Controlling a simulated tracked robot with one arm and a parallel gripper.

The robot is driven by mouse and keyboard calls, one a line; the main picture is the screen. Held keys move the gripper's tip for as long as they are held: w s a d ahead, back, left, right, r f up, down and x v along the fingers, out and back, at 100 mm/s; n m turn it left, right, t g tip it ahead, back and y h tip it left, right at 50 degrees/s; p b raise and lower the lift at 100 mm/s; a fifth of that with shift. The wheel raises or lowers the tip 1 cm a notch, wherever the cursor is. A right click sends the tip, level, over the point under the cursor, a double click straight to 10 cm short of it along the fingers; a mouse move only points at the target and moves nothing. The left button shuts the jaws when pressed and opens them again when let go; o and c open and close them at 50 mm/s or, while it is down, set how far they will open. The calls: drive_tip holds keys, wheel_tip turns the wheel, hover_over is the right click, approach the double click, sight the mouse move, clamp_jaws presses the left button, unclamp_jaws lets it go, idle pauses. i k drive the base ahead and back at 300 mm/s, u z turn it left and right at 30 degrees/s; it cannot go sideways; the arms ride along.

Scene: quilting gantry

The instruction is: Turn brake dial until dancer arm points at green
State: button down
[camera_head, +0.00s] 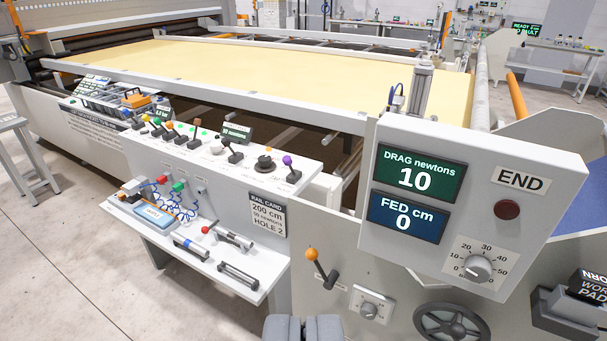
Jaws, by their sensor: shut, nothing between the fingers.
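A grey dial (478,268) with a scale marked from 0 to at least 50 sits at the lower right of a white panel (560,180). A second, smaller grey knob (368,310) is on the front face below. The labels do not show which is the brake dial. I cannot make out a dancer arm or its green mark. The green display (421,172) reads DRAG newtons 10; the blue one (408,217) reads FED cm 0. My gripper (303,328) is shut and empty at the bottom edge, left of both knobs and apart from them.
An orange-ball lever (321,270) stands above my gripper. A dark handwheel (452,324) is at the lower right. A rail card (268,214) reads 200 cm, HOLE 2. A shelf (190,240) with tools juts out at left. Open floor (60,270) lies far left.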

sight(477, 269)
drive_tip(key=z, duration=0.7)
drive_tip(key=k, duration=1.35)
drive_tip(key=z, duration=0.3)
drive_tip(key=k, duration=1.4)
drive_tip(key=u, duration=0.6)
drive_tip(key=i, duration=2.05)
drive_tip(key=z, duration=0.6)
